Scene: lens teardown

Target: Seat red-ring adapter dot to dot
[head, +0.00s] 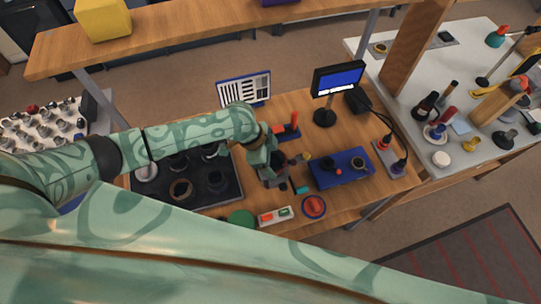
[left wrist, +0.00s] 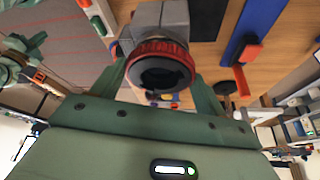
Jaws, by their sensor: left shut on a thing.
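My left gripper (head: 280,174) is over the wooden bench, right of the dark tray. In the left wrist view a dark round part with a red ring (left wrist: 161,50), apparently the red-ring adapter, sits between the fingers (left wrist: 160,80). The gripper is shut on it. Its open dark bore faces the wrist camera. A grey blocky piece (left wrist: 162,14) is right behind it; I cannot tell whether they touch. No alignment dots can be made out. In the head view the gripper largely hides the adapter. My right gripper is not in view.
A dark tray (head: 232,196) with several rings lies left of the gripper. A blue mat (head: 325,179) with small parts lies to its right. A red-rimmed disc (head: 314,206), a button box (head: 274,215) and a green disc (head: 240,217) line the near edge. A monitor (head: 338,80) stands behind.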

